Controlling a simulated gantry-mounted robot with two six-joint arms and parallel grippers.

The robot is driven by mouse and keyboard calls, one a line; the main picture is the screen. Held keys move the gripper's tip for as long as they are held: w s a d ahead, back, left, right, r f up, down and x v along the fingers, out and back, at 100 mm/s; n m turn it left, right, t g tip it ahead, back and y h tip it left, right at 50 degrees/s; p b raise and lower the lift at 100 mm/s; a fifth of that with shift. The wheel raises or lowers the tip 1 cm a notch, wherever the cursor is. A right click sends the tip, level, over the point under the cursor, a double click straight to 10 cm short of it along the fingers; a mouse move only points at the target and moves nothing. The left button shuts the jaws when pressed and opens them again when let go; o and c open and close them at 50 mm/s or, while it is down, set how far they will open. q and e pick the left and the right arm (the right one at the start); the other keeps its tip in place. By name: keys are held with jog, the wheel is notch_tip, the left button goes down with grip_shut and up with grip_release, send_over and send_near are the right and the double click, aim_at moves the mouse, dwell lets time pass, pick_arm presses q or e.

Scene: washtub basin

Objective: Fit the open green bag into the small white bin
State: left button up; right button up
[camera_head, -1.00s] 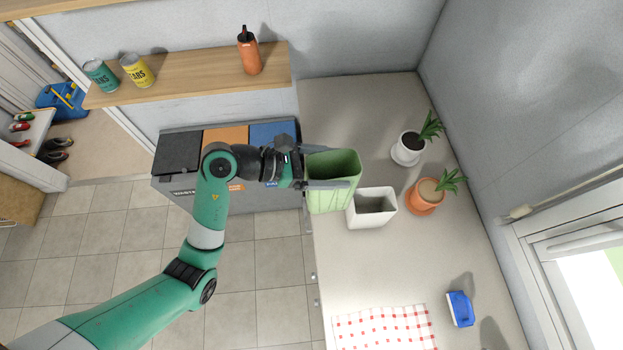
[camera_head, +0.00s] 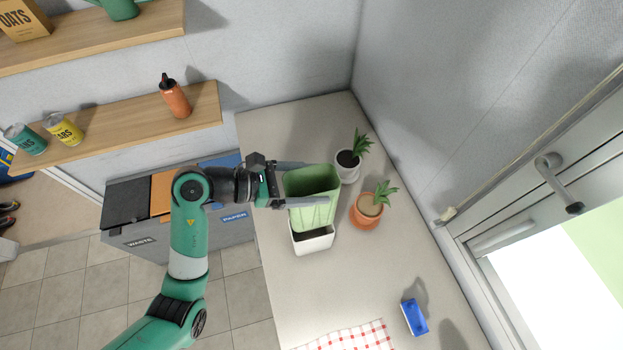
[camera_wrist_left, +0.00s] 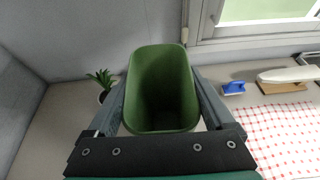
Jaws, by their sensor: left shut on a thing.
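The green bag (camera_head: 312,215) is open at the top and stands upright between the fingers of my left gripper (camera_head: 318,183). The fingers are shut on its two opposite sides. The small white bin (camera_head: 312,243) is on the counter. In the left wrist view I look into the empty bag (camera_wrist_left: 162,90), and the bin is mostly hidden. My right gripper is not in view.
A white-potted plant (camera_head: 347,163) and a terracotta-potted plant (camera_head: 367,212) stand close right of the bag. A blue brush-like item (camera_head: 414,317) and a checked cloth (camera_head: 350,338) lie nearer the front. Sorting bins (camera_head: 150,235) stand left of the counter.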

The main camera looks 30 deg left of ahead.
pick_arm(q)
notch_tip(320, 180, down, 5)
jog(key=b, duration=0.3)
jog(key=shift+f, duration=0.2)
dwell(1.8)
